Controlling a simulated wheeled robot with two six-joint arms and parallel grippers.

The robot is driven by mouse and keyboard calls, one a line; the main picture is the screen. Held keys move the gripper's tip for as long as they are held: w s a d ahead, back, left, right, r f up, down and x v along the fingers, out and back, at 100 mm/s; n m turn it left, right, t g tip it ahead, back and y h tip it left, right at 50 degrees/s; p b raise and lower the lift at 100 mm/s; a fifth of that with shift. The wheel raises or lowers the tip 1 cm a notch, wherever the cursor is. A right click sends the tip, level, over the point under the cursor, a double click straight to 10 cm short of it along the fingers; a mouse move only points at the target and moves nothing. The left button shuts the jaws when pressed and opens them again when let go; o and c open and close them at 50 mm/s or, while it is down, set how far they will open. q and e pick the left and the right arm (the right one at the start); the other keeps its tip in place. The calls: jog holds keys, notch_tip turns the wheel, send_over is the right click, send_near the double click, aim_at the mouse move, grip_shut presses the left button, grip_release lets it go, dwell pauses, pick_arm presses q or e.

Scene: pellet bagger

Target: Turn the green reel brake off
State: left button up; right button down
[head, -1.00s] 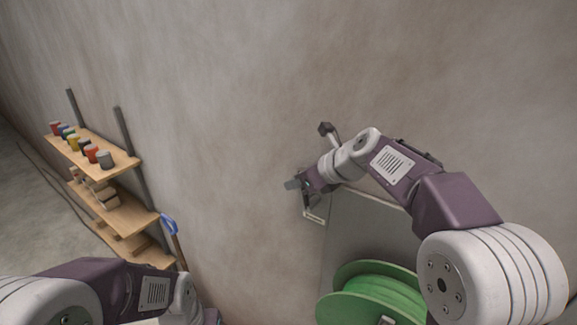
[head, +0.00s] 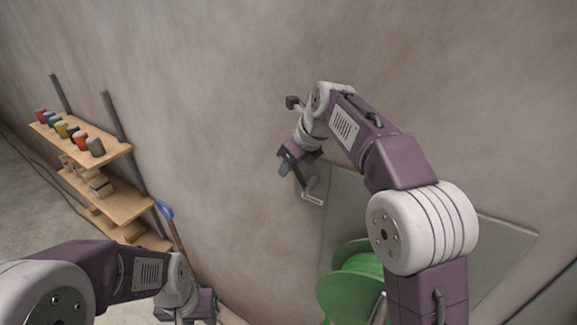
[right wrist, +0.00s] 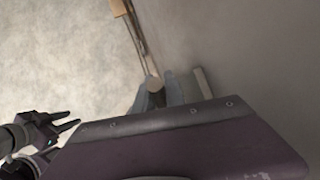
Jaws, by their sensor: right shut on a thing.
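The green reel (head: 348,292) sits low in the head view, partly behind my right arm. A small pale label plate (head: 312,199) is above and left of it, at the grey panel's corner, with a short grey lever by it. The lever's exact angle is hard to tell. My left gripper (right wrist: 68,120) is empty, its fingers apart, far from the reel.
A grey panel (head: 505,235) stands around the reel against the wall. At the left, wooden shelves (head: 118,199) hold coloured cans and blocks. The wall above the panel is bare.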

jog(key=shift+f, duration=0.2)
jog(key=c, duration=1.4)
grip_release()
jog(key=shift+w, duration=0.1)
jog(key=shift+a, duration=0.1)
jog(key=v, duration=0.9)
jog(key=shift+w+r, duration=0.1)
